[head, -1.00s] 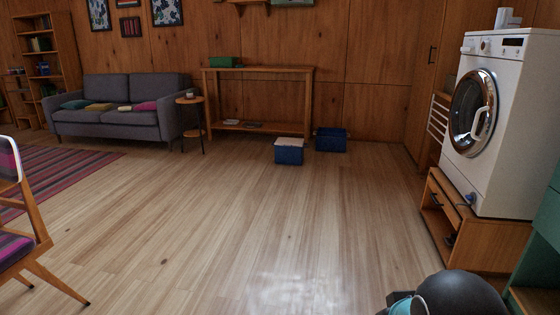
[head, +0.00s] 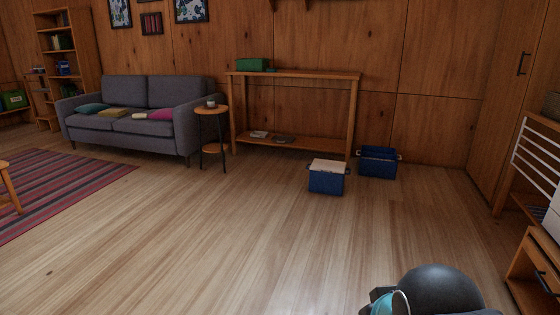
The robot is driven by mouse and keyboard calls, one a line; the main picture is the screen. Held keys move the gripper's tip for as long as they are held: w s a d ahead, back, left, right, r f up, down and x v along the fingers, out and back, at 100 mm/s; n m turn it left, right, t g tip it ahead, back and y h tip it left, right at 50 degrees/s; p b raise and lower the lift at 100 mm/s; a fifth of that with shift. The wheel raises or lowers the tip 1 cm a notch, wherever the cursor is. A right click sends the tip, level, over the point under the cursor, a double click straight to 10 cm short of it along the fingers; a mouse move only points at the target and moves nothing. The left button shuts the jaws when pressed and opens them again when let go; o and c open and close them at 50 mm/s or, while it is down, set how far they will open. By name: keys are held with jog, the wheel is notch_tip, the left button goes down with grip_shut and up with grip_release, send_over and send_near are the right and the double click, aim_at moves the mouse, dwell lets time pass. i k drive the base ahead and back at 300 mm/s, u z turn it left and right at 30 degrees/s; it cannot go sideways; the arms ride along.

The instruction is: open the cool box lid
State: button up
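A blue box with a pale, whitish top (head: 327,183), likely the cool box, stands on the wood floor in front of the right end of the wooden console table. Its pale lid (head: 328,166) looks flat and closed. The box is some distance ahead of me, right of the picture's middle. My gripper is not in view; only a dark rounded part of my arm with a teal piece shows at the bottom right.
A blue open-topped crate (head: 378,164) stands just right of and behind the box. The console table (head: 292,74) is behind it. A round side table (head: 212,111) and grey sofa (head: 135,128) are to the left. The floor (head: 230,235) between me and the box is clear.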

aim_at(321, 166)
jog(key=z, duration=0.1)
jog(key=i, duration=1.85)
jog(key=z, duration=0.65)
jog(key=i, duration=1.8)
jog(key=z, duration=0.35)
